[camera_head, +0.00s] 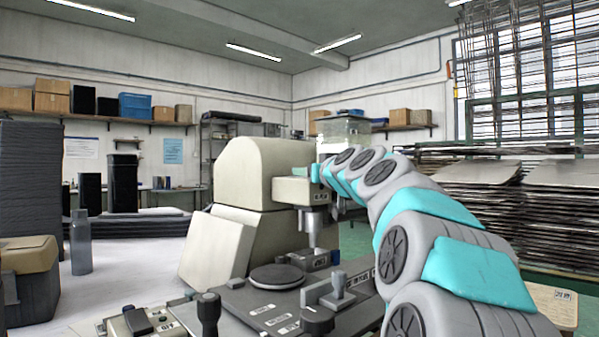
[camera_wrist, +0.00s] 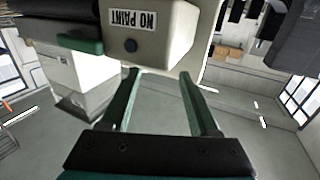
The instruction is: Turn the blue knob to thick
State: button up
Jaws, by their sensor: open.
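A small dark blue knob (camera_wrist: 130,45) sits on the face of a cream box-shaped machine head (camera_wrist: 168,35) in the wrist view, just below a white label reading "NO PAINT" (camera_wrist: 134,20). No "thick" marking is readable. My gripper (camera_wrist: 162,74) is open and empty, with two green fingers reaching toward the head. The knob appears beyond the left fingertip, up and slightly left of it, not between the fingers. In the head view the machine head (camera_head: 298,190) is at centre and my arm reaches it from the right. The knob cannot be made out there.
Below the head, a metal spindle (camera_head: 313,225) points down at a worktable with a round dark plate (camera_head: 277,276) and levers. A tilted cream panel (camera_head: 217,250) leans left of the machine. A bottle (camera_head: 81,243) stands farther left. Stacked sheets (camera_head: 470,205) fill racks on the right.

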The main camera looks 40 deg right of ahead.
jog(key=shift+p+x, duration=0.65)
jog(key=shift+x, duration=2.8)
jog(key=shift+f, duration=0.1)
grip_shut()
